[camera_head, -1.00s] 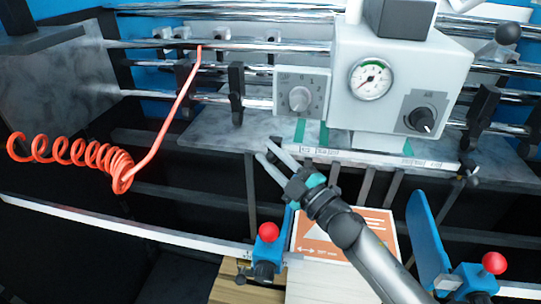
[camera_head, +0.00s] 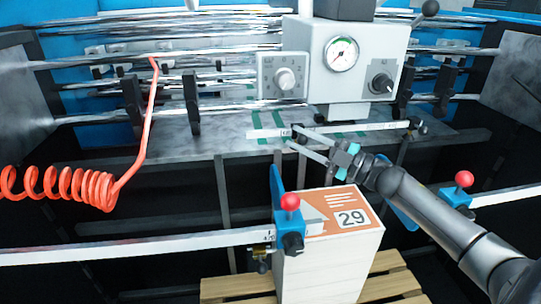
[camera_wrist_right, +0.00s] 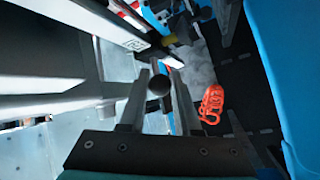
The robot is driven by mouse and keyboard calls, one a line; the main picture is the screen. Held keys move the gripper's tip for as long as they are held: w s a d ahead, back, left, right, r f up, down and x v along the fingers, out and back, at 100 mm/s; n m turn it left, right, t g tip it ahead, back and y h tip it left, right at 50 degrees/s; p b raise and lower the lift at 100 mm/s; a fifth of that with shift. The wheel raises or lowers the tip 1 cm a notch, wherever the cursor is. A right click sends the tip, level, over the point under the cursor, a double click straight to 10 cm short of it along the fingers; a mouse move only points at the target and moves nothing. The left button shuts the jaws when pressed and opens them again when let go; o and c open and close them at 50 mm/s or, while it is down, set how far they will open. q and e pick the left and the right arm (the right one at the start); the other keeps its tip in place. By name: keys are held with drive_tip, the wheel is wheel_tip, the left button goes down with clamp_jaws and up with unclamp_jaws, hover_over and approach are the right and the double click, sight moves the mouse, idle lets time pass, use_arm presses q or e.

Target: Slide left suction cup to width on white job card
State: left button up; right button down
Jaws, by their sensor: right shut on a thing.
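A white scale bar (camera_head: 362,128) runs below the grey machine head in the head view. A small dark left suction cup (camera_head: 298,131) sits on its left half, partly hidden by my fingers. My right gripper (camera_head: 291,137) reaches in from the lower right and is shut on it. In the right wrist view, a dark round knob (camera_wrist_right: 160,85) is between the fingers of my right gripper (camera_wrist_right: 162,74). The right suction cup (camera_head: 416,127) is at the bar's right end. A white job card (camera_head: 351,218) reading 29 lies on the orange-topped stack. My left gripper is out of view.
The machine head (camera_head: 340,60) with gauge and dials stands behind the bar. Blue side guides with red knobs (camera_head: 290,202) flank the paper stack (camera_head: 330,265) on a wooden pallet (camera_head: 240,287). A coiled orange hose (camera_head: 60,188) hangs at left.

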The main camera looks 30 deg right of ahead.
drive_tip(key=shift+s+d+f, duration=0.15)
drive_tip(key=shift+d, duration=0.2)
drive_tip(key=c, duration=0.7)
unclamp_jaws()
drive_tip(key=shift+c, duration=0.2)
drive_tip(key=shift+o, duration=0.6)
use_arm(q)
drive_tip(key=shift+d+f, duration=0.1)
drive_tip(key=shift+d, duration=0.15)
drive_tip(key=shift+a, duration=0.1)
use_arm(e)
drive_tip(key=shift+r, duration=0.2)
